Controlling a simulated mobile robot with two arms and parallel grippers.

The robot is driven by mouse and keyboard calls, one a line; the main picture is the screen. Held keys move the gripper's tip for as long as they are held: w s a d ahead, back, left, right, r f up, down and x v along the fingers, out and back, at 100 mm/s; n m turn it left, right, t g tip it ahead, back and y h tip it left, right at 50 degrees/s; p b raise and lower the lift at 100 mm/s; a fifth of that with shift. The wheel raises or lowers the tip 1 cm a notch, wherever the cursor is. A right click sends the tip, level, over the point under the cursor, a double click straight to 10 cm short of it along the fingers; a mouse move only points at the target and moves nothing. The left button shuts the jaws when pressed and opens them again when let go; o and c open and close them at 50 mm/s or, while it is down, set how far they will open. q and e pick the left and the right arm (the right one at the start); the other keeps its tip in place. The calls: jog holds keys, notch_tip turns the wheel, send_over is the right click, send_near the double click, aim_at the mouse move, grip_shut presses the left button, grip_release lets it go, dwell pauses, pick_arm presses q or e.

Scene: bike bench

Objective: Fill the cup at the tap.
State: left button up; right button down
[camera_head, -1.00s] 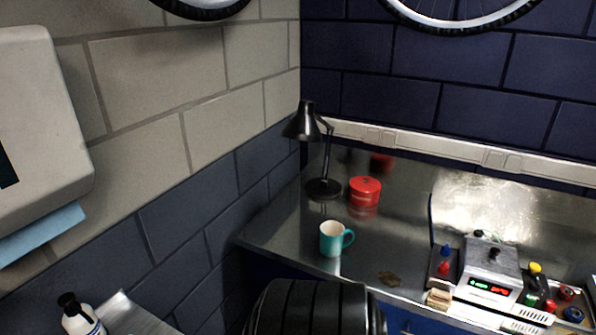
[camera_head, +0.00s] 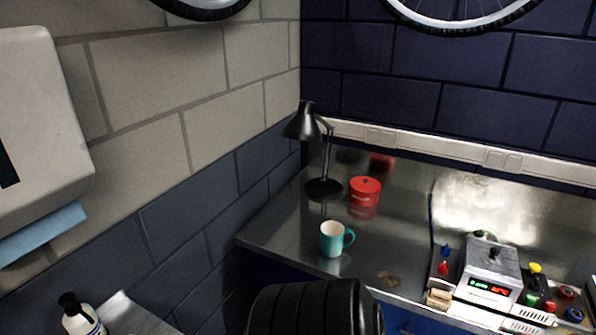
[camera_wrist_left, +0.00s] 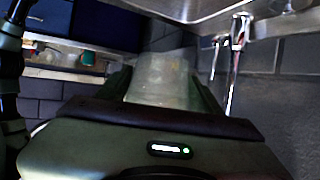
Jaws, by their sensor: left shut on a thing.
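In the left wrist view my left gripper (camera_wrist_left: 162,70) is shut on a pale, translucent cup (camera_wrist_left: 160,80). The cup sits between the two dark fingers, and what it holds inside cannot be made out. A chrome tap (camera_wrist_left: 236,50) shows to the right of the cup, apart from it in the picture. A metal sink or basin edge (camera_wrist_left: 185,8) runs along the top of that view. In the head view neither gripper shows. A teal mug (camera_head: 331,239) stands upright on the metal bench (camera_head: 285,225).
The bench also carries a black lamp (camera_head: 322,187), a red pot (camera_head: 364,190) and a grey device with lit displays (camera_head: 488,270). A white bottle (camera_head: 80,318) stands at the lower left, below a wall dispenser (camera_head: 40,120). Bare bench surrounds the mug.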

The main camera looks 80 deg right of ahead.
pick_arm(q)
jog(key=shift+r, duration=0.85)
jog(key=shift+s+f+b, duration=0.1)
jog(key=shift+s+b, duration=0.1)
jog(key=shift+b, duration=0.25)
jog(key=s+a+n+t+b, duration=0.1)
jog(key=b, duration=0.1)
jog(key=a+n+t+b, duration=0.1)
jog(key=b, duration=0.1)
jog(key=shift+s+a+t, duration=0.3)
jog(key=shift+s+a, duration=0.05)
jog(key=shift+s, duration=0.05)
jog(key=s+a+r+n+t+y+b, duration=0.1)
jog(key=s+a+n+t+y+b, duration=0.1)
jog(key=a, duration=0.6)
jog(key=shift+s+a+n+t+y+b, duration=0.25)
jog(key=shift+s+n+t+b, duration=0.4)
jog(key=shift+n+t+b, duration=0.5)
